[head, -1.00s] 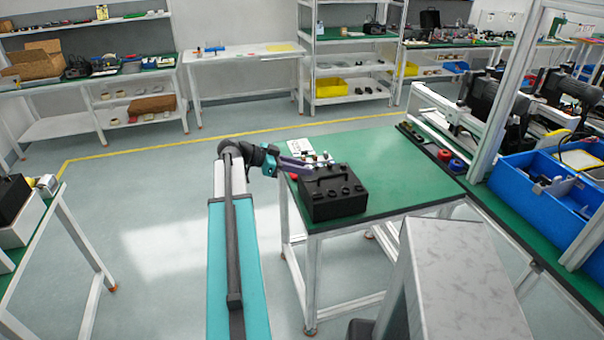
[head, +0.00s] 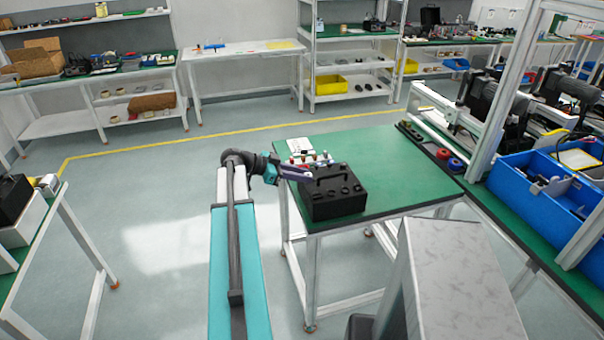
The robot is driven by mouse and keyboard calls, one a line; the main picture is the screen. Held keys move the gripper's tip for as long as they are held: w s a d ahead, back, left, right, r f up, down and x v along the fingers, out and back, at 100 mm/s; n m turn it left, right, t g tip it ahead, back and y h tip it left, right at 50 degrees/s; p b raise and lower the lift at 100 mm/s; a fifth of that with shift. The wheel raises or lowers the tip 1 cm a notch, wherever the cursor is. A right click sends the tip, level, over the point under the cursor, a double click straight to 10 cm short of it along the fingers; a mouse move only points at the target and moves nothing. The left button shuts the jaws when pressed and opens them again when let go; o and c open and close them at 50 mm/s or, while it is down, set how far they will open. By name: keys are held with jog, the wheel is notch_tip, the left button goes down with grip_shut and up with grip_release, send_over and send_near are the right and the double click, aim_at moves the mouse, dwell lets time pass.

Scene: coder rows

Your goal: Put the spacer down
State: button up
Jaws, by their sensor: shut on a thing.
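My gripper (head: 303,175) reaches right from the end of my arm, at the left edge of the green-topped table (head: 400,180). Its fingers are beside the upper left of a black box with a handle (head: 335,200); I cannot tell whether they touch it. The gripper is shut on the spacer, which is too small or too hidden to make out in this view.
Several small red-and-white items (head: 310,158) stand just behind the black box. A white sheet (head: 299,145) lies at the table's back left corner. The table's right half is clear. A blue bin (head: 530,205) stands on the bench at right.

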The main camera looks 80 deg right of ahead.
jog(key=shift+f+b, duration=0.75)
jog(key=shift+b, duration=0.25)
dwell(0.3)
jog(key=o, duration=1)
jog(key=shift+r+p, duration=0.3)
jog(key=shift+p, duration=0.1)
jog(key=b+v, duration=0.1)
jog(key=v, duration=0.5)
jog(key=b+v, duration=0.1)
jog(key=v, duration=0.5)
jog(key=shift+r, duration=0.3)
